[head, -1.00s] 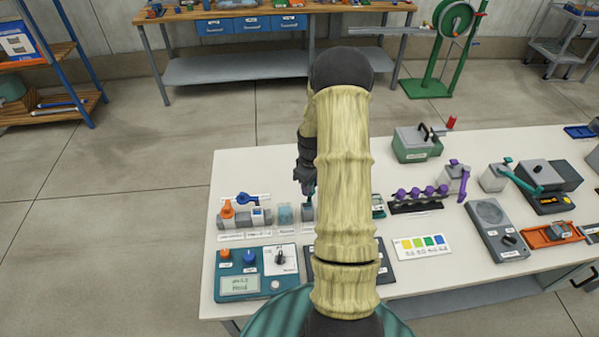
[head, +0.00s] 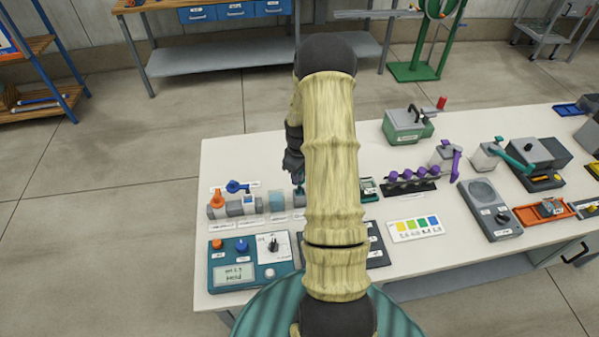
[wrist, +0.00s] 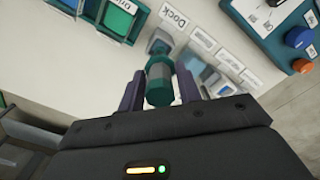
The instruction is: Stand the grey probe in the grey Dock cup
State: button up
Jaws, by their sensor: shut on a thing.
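In the wrist view my gripper (wrist: 160,90) is shut on the probe (wrist: 159,72), which has a grey middle and teal ends. The grey Dock cup (wrist: 156,44) shows just past the probe's far end, beside a "Dock" label (wrist: 173,18). The probe partly covers the cup, and I cannot tell whether its tip is inside or above it. In the head view my gripper (head: 297,178) is just over the grey cup (head: 299,200) at the right end of a row; my arm hides part of this area.
A light blue clear cup (head: 277,202) stands just left of the Dock cup, with an orange-topped item (head: 217,200) farther left. A teal meter box (head: 250,262) lies in front. A purple-knobbed rack (head: 408,183) and a colour card (head: 416,229) are right of my arm.

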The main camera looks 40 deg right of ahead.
aim_at(299, 192)
jog(key=shift+f+b, duration=1.6)
jog(key=shift+f, duration=1.25)
jog(key=o, duration=1.1)
jog(key=shift+r+p, duration=2.6)
jog(key=shift+r, duration=0.95)
